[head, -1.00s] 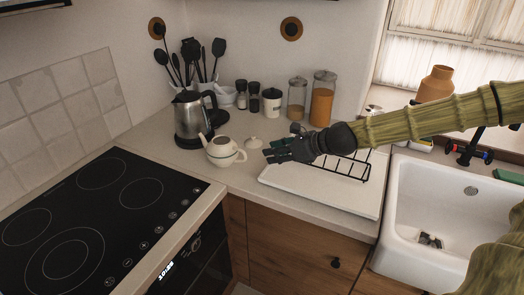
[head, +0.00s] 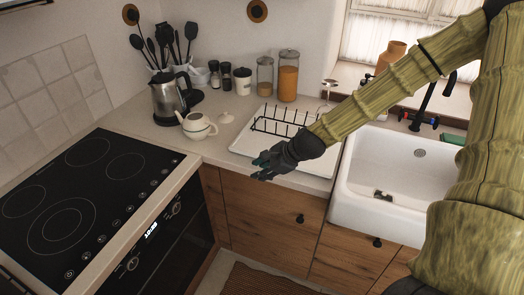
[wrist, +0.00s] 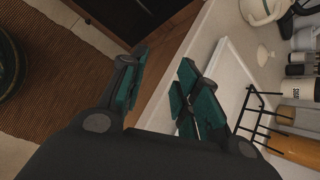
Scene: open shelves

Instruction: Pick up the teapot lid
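The teapot lid (head: 226,118) is a small cream disc with a knob, lying on the counter just right of the cream teapot (head: 197,126). In the wrist view the lid (wrist: 265,53) is at the upper right, below the teapot (wrist: 262,10). My gripper (head: 262,168) is over the counter's front edge, in front of the white drying tray and well apart from the lid. In the wrist view its dark green finger pads (wrist: 163,88) are spread with nothing between them, so it is open and empty.
A white tray (head: 245,149) with a black wire rack (head: 285,121) lies right of the lid. A kettle (head: 166,100), utensils and jars (head: 288,78) stand behind. The black hob (head: 75,200) is left, the white sink (head: 350,185) right. The counter around the lid is clear.

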